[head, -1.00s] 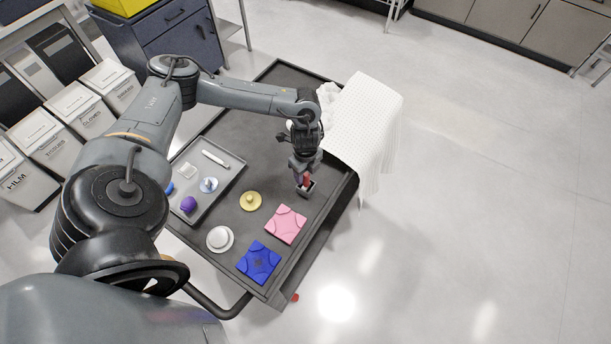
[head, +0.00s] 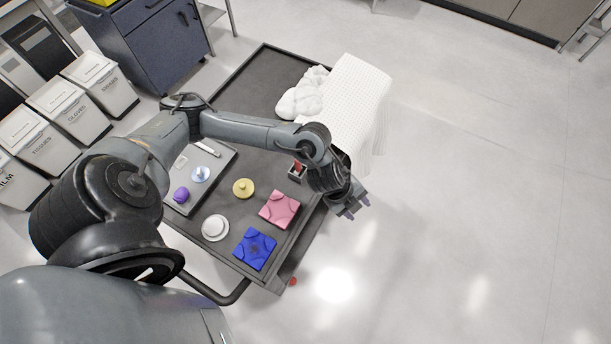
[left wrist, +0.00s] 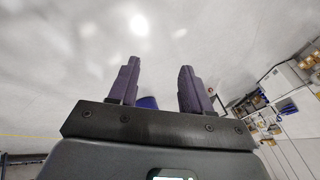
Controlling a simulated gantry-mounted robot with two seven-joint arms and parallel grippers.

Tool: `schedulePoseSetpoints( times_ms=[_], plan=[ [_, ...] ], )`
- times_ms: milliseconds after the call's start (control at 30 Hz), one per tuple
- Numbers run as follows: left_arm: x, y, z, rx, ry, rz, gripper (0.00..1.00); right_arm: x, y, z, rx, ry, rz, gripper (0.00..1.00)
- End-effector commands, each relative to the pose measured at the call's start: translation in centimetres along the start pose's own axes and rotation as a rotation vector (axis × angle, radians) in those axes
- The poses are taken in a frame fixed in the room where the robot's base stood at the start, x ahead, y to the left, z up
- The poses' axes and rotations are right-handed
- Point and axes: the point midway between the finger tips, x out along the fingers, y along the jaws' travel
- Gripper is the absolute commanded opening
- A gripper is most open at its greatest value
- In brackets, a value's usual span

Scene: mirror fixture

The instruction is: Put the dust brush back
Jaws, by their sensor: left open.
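A small dark holder (head: 296,177) stands near the right edge of the dark cart (head: 262,75), with a red piece (head: 298,167) upright in it. This may be the dust brush; it is too small to tell. My left gripper (head: 353,211) is open, past the cart's right edge over the floor, apart from the holder. In the left wrist view its two purple fingers (left wrist: 157,88) are spread with nothing gripped; a blue shape shows behind them. My right gripper is not in view.
A white towel (head: 360,105) hangs over the cart's right edge, beside a crumpled white cloth (head: 303,95). Pink (head: 279,209) and blue (head: 254,249) square pieces, a yellow knobbed disc (head: 243,188) and a white disc (head: 215,228) lie nearby. A grey tray (head: 217,165) holds small items.

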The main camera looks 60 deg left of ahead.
Motion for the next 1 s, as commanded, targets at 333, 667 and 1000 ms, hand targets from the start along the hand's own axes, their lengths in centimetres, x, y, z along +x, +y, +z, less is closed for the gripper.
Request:
schedulePoseSetpoints(
  times_ms=[333,667,1000],
  plan=[
    [-3.0,1.7,-9.0,-0.612,0.066,-0.284,0.49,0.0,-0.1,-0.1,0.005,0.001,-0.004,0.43],
    [-6.6,10.1,-0.9,-1.191,-0.224,-0.17,0.49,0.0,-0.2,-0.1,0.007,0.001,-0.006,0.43],
    [-7.6,12.8,0.7,-1.305,-0.297,-0.119,0.49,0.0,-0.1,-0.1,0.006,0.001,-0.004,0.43]
  ],
)
